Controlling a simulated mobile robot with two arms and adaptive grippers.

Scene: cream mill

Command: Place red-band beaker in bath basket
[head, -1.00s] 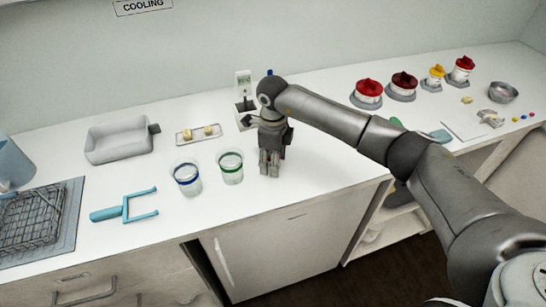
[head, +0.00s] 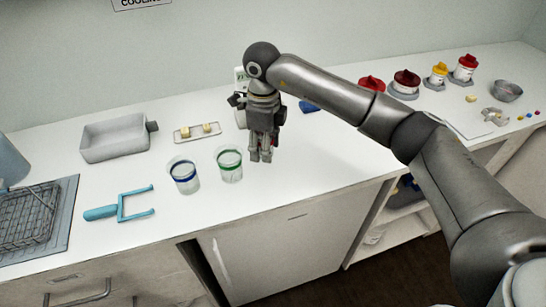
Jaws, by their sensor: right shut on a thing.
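My right gripper (head: 262,152) points down over the counter, just right of the green-band beaker (head: 230,166). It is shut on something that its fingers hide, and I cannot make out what. No red band shows clearly in view. A blue-band beaker (head: 185,179) stands upright left of the green-band one. Both beakers are clear and apart from the gripper. The dark wire basket (head: 28,218) is at the far left, on a blue-grey surface (head: 66,205). Its left part is cut off by the picture edge. My left gripper is not in view.
A light blue two-pronged tool (head: 122,205) lies between basket and beakers. Behind are a grey tray (head: 113,141) and a small plate (head: 197,132) with yellowish pieces. Red- and yellow-lidded jars (head: 405,83) and a metal bowl (head: 508,91) stand at the right.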

